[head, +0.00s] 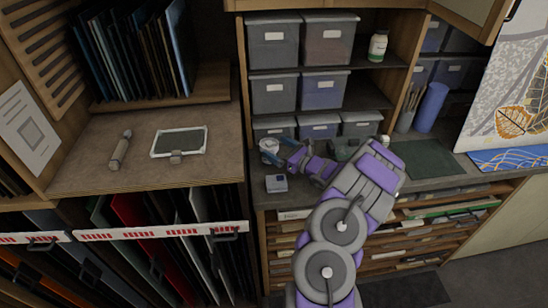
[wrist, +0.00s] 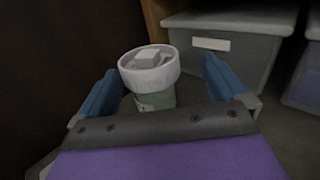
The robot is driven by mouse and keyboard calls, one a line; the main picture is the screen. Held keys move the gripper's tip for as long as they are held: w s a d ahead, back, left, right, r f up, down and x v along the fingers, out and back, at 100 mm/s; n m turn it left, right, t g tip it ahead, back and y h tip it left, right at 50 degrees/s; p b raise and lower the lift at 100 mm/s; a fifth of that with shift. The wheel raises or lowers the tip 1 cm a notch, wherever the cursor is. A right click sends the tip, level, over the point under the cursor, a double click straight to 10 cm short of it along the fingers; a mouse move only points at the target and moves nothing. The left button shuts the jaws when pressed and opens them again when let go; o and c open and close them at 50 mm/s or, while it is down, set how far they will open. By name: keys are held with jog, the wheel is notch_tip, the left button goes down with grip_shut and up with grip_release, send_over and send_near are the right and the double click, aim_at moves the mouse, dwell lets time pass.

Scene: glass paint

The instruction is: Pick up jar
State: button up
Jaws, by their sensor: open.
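A jar (wrist: 150,72) with a wide white lid and a greenish body stands upright in the wrist view. My gripper (wrist: 158,75) is open, with one blue finger to the left of the jar and one to the right. Gaps show between the jar and both fingers, and the jar's lower part is hidden behind my gripper's body. In the head view the jar's pale lid (head: 268,144) shows at the left end of the counter, by my gripper (head: 271,155). Another jar (head: 378,46), with a white lid, stands on the upper shelf.
Grey storage bins (head: 275,93) fill the shelves behind the counter; one bin (wrist: 235,45) stands close behind the jar. A small grey box (head: 276,183) sits at the counter's front edge. A dark panel borders the left side. A dark green mat (head: 425,158) lies to the right.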

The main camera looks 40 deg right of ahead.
aim_at(273, 151)
jog(key=w+a, duration=0.2)
jog(key=shift+w+a+r, duration=0.25)
jog(key=shift+a+r, duration=0.05)
jog(key=shift+a, duration=0.3)
jog(key=shift+d+f, duration=0.2)
jog(key=shift+d, duration=0.9)
jog(key=c, duration=0.6)
jog(key=shift+a+r, duration=0.2)
jog(key=shift+a, duration=0.65)
jog(key=c, duration=0.6)
jog(key=shift+d, duration=0.1)
